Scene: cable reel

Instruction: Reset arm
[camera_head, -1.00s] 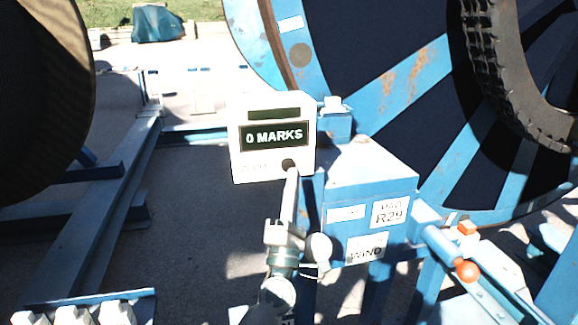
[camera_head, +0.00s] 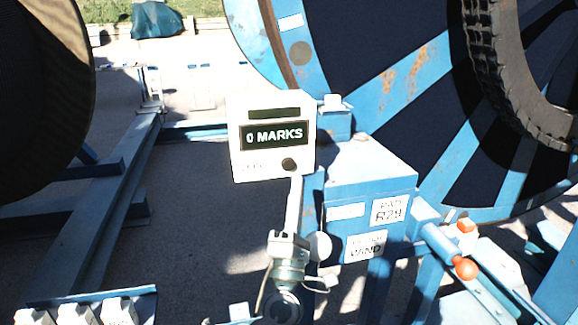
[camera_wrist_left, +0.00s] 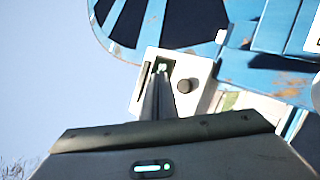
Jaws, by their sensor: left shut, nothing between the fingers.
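My left gripper (camera_head: 296,181) comes up from the bottom centre of the head view. Its fingers are shut and empty, with the tips just below the dark round knob (camera_head: 288,165) of the white counter box (camera_head: 245,168). The counter reads "0 MARKS". In the left wrist view, the shut fingers (camera_wrist_left: 161,70) point toward the white box (camera_wrist_left: 142,98), with the knob (camera_wrist_left: 183,86) to the right of the tips. I cannot tell whether the tips touch the box. My right gripper is not in view.
A blue housing (camera_head: 370,170) with "R29" and "WIND" labels stands right of the counter. An orange-knobbed lever (camera_head: 466,269) is farther right. A big blue reel (camera_head: 395,80) fills the upper right, and a dark drum (camera_head: 40,100) the left. White labelled blocks (camera_head: 75,314) sit lower left.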

